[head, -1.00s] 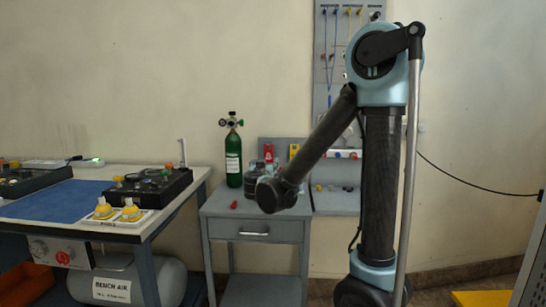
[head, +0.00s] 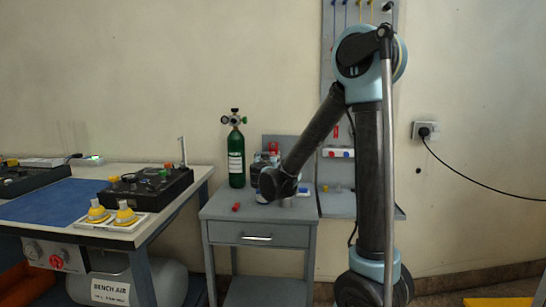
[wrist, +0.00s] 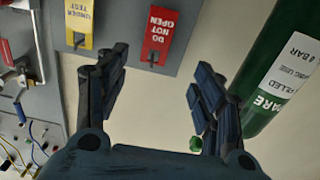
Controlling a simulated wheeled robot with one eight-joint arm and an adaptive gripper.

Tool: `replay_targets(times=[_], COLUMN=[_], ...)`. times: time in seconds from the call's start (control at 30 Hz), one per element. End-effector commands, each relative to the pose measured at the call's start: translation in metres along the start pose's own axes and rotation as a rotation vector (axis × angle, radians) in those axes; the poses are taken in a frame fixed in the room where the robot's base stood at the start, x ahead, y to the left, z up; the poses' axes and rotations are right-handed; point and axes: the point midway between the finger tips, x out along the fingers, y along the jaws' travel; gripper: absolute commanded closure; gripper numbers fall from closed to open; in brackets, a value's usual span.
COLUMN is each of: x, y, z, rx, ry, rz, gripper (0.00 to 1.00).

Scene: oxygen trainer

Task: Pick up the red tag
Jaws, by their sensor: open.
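The red tag (wrist: 162,35), lettered "DO NOT OPEN", hangs on a hook on a grey panel at the top of the wrist view. In the head view the red tag (head: 273,148) shows small on the panel behind the small table, partly hidden by my arm. My gripper (wrist: 152,85) is open and empty, its fingers spread on either side below the tag in the wrist view, apart from it. In the head view, my arm's dark wrist partly covers my gripper (head: 266,180).
A yellow tag (wrist: 80,18) lettered "UNDER TEST" hangs beside the red one. A green cylinder (head: 236,160) stands near my gripper at the table's back; it fills the wrist view's right (wrist: 270,95). A small red object (head: 236,207) lies on the grey table (head: 225,215).

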Motion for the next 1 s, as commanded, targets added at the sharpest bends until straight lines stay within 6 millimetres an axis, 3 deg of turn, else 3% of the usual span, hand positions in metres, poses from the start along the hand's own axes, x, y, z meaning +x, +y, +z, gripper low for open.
replay_targets(times=[0.3,0.67,1.0], x=[0.053,0.073,0.114], y=[0.004,0.005,0.008], z=[0.0,0.001,0.002], rx=[0.0,0.0,0.0], ry=[0.0,0.0,0.0], rz=[0.005,0.004,0.003], gripper=[0.38,0.38,0.38])
